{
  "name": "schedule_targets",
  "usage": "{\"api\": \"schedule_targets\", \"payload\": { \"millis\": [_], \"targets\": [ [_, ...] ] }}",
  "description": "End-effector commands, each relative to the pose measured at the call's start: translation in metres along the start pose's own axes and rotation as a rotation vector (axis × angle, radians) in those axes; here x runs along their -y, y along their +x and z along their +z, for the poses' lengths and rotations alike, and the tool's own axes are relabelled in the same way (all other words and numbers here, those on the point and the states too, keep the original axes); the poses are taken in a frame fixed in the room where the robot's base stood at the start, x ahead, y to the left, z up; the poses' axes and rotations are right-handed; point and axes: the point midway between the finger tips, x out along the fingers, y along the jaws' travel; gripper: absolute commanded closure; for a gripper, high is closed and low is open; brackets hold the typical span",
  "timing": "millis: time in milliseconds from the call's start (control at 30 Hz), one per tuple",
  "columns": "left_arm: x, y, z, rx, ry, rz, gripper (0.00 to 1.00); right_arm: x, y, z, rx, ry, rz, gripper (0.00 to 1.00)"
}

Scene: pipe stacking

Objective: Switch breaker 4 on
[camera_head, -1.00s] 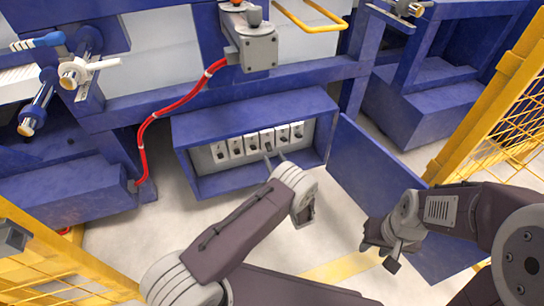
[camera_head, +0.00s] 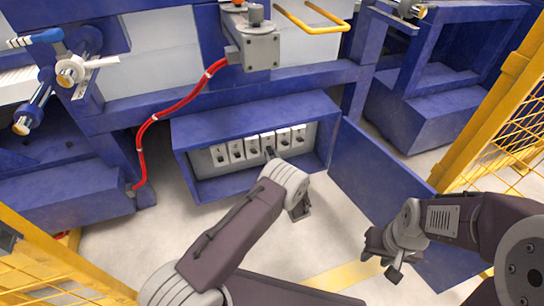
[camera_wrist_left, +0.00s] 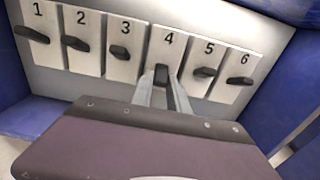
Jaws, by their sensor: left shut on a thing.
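Breaker 4 (camera_wrist_left: 168,43) is a white plate with a dark lever (camera_wrist_left: 161,75), fourth in a row of numbered breakers. My left gripper (camera_wrist_left: 160,80) is shut on this lever, one grey finger on each side. The fingers hide part of the lever and the lower plate. In the head view the left gripper (camera_head: 270,154) reaches into the open blue box (camera_head: 255,108) at the row. My right gripper (camera_head: 382,256) is away from the box, low in front of its open door; its finger gap is unclear.
Breaker 3 (camera_wrist_left: 126,43) and breaker 5 (camera_wrist_left: 207,55) stand close on either side of the left fingers. The box door (camera_head: 375,180) hangs open at the right. A red cable (camera_head: 150,122) runs left of the box. Yellow fences flank both sides.

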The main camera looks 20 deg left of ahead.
Motion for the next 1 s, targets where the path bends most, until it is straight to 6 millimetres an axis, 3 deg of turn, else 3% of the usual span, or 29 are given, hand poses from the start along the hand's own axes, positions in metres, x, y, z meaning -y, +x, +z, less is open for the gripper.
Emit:
{"api": "schedule_targets", "payload": {
  "millis": [267, 600, 1000],
  "targets": [
    [0.0, -0.003, 0.018, -0.147, 0.001, 0.0, 1.0, 0.001, -0.051, -0.005, 0.0, 0.0, 0.0, 0.64],
    [0.0, -0.003, 0.033, -0.459, -0.001, 0.001, 1.0, 0.002, -0.12, -0.013, 0.0, 0.0, 0.0, 0.64],
    [0.0, 0.002, 0.043, -0.796, -0.003, 0.0, 1.0, 0.003, -0.177, -0.018, 0.0, 0.0, 0.0, 0.64]
  ]
}}
